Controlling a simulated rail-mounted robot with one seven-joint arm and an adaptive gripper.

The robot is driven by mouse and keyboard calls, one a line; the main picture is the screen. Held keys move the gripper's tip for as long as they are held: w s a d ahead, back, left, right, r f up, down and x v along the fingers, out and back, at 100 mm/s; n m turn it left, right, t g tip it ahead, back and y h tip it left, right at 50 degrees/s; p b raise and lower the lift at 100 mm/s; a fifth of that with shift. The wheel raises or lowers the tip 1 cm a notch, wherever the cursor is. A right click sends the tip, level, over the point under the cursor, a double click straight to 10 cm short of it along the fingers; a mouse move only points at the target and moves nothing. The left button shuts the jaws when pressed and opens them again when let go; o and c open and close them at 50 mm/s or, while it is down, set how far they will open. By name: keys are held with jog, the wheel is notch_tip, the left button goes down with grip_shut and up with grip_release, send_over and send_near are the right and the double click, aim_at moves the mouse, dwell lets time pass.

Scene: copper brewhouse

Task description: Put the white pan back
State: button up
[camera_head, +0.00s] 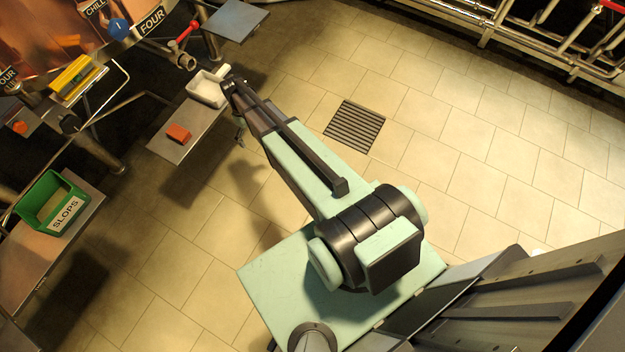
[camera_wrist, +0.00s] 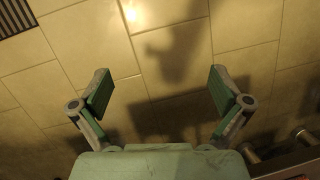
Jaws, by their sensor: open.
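The white pan (camera_head: 207,88) is a shallow white tray shape on the far end of a small metal shelf (camera_head: 178,152), in the upper left of the head view. The end of my arm is close to its right side in that view; I cannot tell whether they touch. My gripper (camera_wrist: 162,88) is open and empty in the wrist view, with bare floor tiles behind its fingers. The pan does not show in the wrist view. In the head view my gripper is mostly hidden by my arm.
A red block (camera_head: 179,132) lies on the same shelf. A green bin labelled SLOPS (camera_head: 42,204) stands on a bench at left. Copper vessel (camera_head: 60,32), red-handled valve (camera_head: 188,31) and pipes are close behind. The tiled floor with its drain grate (camera_head: 354,127) is clear.

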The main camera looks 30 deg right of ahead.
jog(key=s+a+f+m+g, duration=0.1)
jog(key=s+f+g, duration=0.1)
jog(key=s, duration=1.9)
jog(key=s+a+f+m+g, duration=0.1)
jog(key=s+f+m+g, duration=0.1)
jog(key=s, duration=1.9)
jog(key=shift+s+g, duration=0.3)
jog(key=shift+a+f, duration=0.1)
jog(key=shift+f, duration=0.05)
jog(key=shift+s+f+g+b, duration=0.3)
jog(key=shift+s+g+b, duration=0.4)
jog(key=shift+b, duration=0.35)
notch_tip(320, 180, up, 15)
jog(key=w+t+p, duration=0.2)
jog(key=w+p, duration=0.1)
jog(key=p, duration=1.4)
jog(key=shift+r+p, duration=0.15)
jog(key=shift+p, duration=0.25)
